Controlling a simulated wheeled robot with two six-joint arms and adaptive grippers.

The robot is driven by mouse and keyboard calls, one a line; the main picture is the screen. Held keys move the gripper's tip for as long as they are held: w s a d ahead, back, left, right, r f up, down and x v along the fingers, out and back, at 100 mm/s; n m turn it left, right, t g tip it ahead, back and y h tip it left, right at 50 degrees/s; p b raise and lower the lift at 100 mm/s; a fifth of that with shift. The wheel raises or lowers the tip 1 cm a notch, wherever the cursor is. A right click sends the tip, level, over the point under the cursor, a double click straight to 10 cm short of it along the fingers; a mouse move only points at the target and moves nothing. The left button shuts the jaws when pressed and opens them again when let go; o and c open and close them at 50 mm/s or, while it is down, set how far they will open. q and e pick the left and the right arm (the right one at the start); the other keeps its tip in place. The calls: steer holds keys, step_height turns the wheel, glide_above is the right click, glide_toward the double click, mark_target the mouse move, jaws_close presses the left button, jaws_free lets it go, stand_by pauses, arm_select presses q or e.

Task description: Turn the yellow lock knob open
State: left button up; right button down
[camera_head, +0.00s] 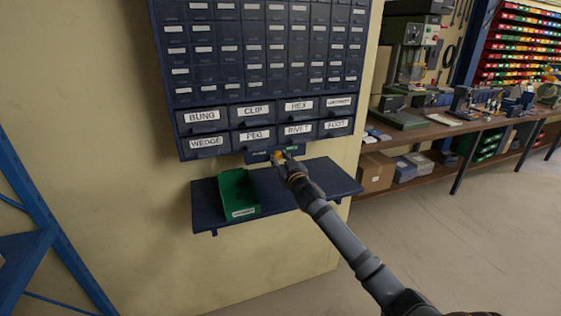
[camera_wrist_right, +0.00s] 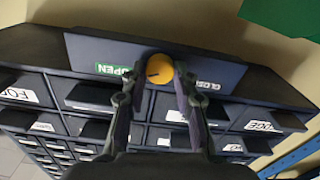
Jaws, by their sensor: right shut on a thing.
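The yellow lock knob (camera_head: 276,156) sits on a dark plate (camera_head: 256,157) under the bottom drawer row of the wall cabinet. In the right wrist view the knob (camera_wrist_right: 159,68) is round, with a short dark mark on its left part, on the side of the green OPEN label (camera_wrist_right: 118,69). The CLOSED label (camera_wrist_right: 208,86) is on the other side, both labels upside down. My right gripper (camera_wrist_right: 158,74) has its two fingers on either side of the knob, shut on it. It also shows in the head view (camera_head: 282,160). My left gripper is not in view.
A dark shelf (camera_head: 315,178) juts out below the cabinet, under my right arm. A green bin (camera_head: 238,192) stands on its left part. Labelled drawers (camera_head: 204,117) fill the cabinet above. A workbench (camera_head: 440,128) runs along the right; the floor before it is clear.

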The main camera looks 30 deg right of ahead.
steer(key=shift+f, duration=0.2)
steer(key=c, duration=1)
jaws_free()
steer(key=shift+r, duration=0.1)
steer(key=shift+s, duration=0.1)
steer(key=shift+v, duration=6)
steer(key=shift+r, duration=0.1)
